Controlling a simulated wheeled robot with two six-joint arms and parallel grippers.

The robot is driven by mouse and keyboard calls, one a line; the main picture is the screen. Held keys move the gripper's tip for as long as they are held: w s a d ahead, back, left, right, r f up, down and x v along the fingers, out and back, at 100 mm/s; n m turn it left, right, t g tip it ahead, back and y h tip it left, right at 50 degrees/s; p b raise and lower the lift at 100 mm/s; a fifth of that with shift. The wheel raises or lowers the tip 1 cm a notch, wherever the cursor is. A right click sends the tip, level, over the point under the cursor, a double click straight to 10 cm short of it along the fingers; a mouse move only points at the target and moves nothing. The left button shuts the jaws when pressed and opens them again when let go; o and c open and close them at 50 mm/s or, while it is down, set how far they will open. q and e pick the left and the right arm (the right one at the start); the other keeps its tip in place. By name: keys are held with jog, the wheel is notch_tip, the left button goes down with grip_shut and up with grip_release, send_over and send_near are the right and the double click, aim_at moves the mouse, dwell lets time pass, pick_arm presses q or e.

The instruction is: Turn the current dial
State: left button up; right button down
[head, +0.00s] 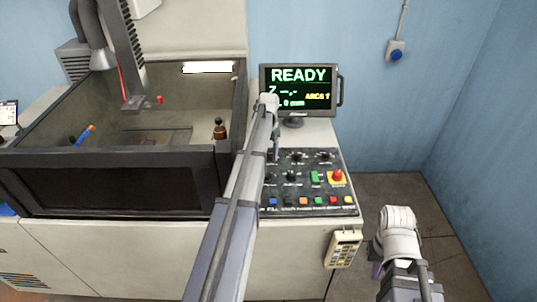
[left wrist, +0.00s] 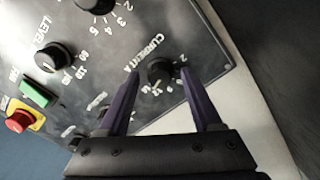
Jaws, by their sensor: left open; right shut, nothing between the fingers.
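The current dial (left wrist: 160,70) is a black round knob with a pale pointer, beside a "CURRENT A" label and number marks in the left wrist view. My left gripper (left wrist: 160,73) is open, with its purple fingers on either side of the dial. I cannot tell whether they touch it. In the head view my left gripper (head: 274,154) hangs over the upper left of the control panel (head: 303,192), and the arm hides part of that area. My right gripper (head: 376,269) is shut and empty, right of the bench, low in the head view.
The panel also holds a level knob (left wrist: 55,56), a green switch (head: 316,177), a red emergency button (head: 337,176) and a row of coloured buttons. A monitor (head: 299,76) reading READY stands behind. A pendant (head: 343,248) hangs on the bench front.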

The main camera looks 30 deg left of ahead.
pick_arm(q)
grip_shut()
dwell(0.4)
